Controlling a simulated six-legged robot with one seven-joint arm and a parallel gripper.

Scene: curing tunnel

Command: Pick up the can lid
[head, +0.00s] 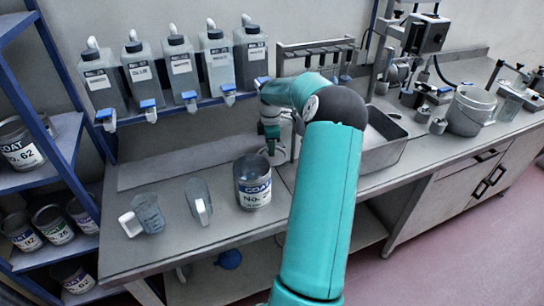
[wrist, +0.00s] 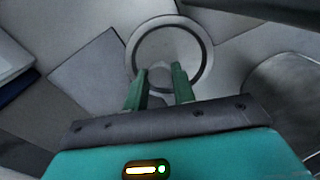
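In the wrist view a round grey disc with a pale raised rim, which looks like the can lid (wrist: 204,64), is just beyond my fingertips. My gripper (wrist: 162,72) has its two green fingers apart over the disc's near edge. A small grey patch shows between them; I cannot tell whether they touch the disc. In the head view my gripper (head: 271,147) is low over the bench, behind an open paint can (head: 254,190) labelled COAT. I cannot make out the lid clearly there.
The bench (head: 228,222) also holds two clear jugs, a left jug (head: 149,213) and a right jug (head: 197,200). Several labelled bottles stand on a shelf behind. A sink (head: 385,140) is to the right, with a bucket (head: 468,110) beyond it. Blue shelving (head: 68,150) is at left.

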